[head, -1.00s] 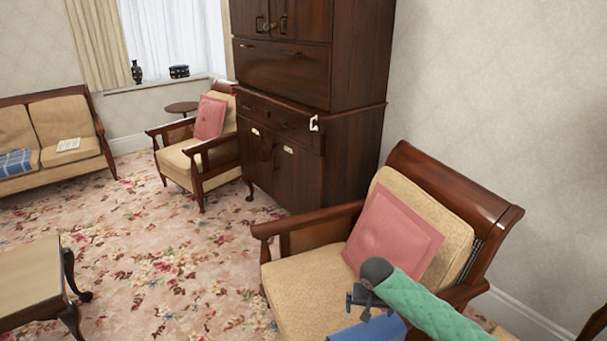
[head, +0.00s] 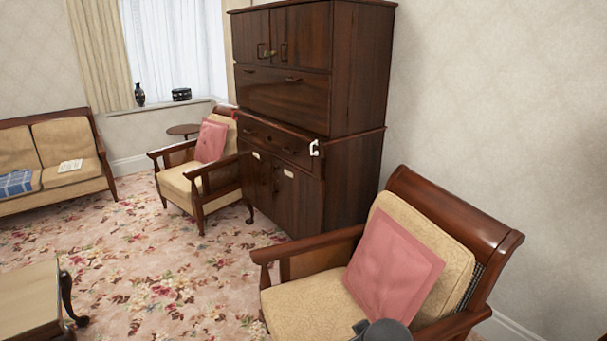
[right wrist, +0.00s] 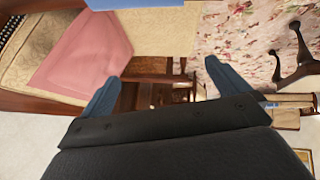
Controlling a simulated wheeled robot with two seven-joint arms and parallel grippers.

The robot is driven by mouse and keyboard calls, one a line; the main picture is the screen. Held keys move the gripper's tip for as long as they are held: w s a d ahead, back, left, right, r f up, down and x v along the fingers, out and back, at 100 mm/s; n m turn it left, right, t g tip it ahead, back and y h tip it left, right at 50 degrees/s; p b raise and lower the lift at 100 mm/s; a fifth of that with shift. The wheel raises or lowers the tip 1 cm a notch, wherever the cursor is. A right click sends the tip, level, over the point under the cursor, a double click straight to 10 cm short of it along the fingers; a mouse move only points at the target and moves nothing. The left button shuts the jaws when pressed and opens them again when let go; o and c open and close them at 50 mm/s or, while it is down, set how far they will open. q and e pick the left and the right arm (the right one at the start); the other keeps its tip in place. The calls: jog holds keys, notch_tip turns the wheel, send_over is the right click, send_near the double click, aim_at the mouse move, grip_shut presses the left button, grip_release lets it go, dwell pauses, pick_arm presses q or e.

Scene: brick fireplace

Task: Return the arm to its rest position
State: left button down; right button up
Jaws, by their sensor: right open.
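My right gripper (right wrist: 165,72) is open, with nothing between its two blue-grey fingers in the right wrist view. In the head view only a dark rounded part of my right arm shows at the bottom edge, in front of the near armchair's seat (head: 308,305). My right fingertips are out of the head view. My left arm and left gripper are in neither view.
The near armchair has a pink cushion (head: 393,262). A flat blue thing (right wrist: 120,4) is cut off at the top of the wrist view. A dark cabinet (head: 355,180) stands behind. The floral carpet (head: 170,270) is clear between the chairs and the low table (head: 28,298).

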jog(key=s+f+m+g, duration=0.1)
jog(key=s+f, duration=0.3)
jog(key=s, duration=0.5)
jog(key=s+f+m+g+p, duration=0.1)
jog(key=s+f, duration=0.4)
jog(key=s, duration=0.5)
jog(key=s+f+m+g+p, duration=0.1)
jog(key=s+f+g, duration=0.2)
jog(key=s, duration=0.6)
jog(key=shift+s+d+f+m+y, duration=0.15)
jog(key=shift+d+f+m+y, duration=0.15)
jog(key=shift+f, duration=0.45)
